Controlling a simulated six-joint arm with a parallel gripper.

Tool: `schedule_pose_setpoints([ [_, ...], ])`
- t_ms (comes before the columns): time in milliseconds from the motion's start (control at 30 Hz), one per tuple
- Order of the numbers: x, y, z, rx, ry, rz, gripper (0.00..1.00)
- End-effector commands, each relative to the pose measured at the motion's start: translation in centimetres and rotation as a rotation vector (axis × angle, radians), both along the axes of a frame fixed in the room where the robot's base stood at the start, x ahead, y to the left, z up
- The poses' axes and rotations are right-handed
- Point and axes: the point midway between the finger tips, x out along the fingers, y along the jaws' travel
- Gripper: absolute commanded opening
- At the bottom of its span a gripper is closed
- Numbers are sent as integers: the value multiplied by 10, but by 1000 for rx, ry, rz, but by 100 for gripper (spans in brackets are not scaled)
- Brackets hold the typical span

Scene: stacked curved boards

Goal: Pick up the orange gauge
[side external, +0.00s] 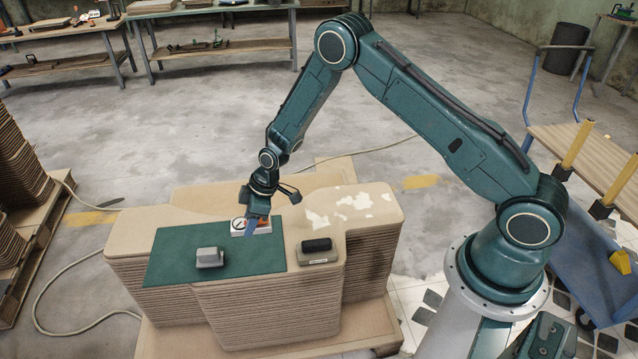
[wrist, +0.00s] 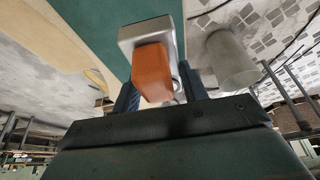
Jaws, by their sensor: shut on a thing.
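The green mat (side external: 175,262) lies on a stack of curved boards (side external: 260,312). A grey block (side external: 209,257) sits on the mat. A black-topped block (side external: 318,251) lies right of the mat. A blue cart (side external: 590,235) stands at right.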

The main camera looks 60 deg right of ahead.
Motion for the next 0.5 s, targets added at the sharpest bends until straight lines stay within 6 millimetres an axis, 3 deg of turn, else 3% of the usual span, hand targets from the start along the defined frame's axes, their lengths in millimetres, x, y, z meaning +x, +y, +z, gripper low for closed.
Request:
schedule_pose_setpoints([
  [200,1,0,42,1,-3,-1,15],
  [500,1,0,72,1,-3,-1,15],
])
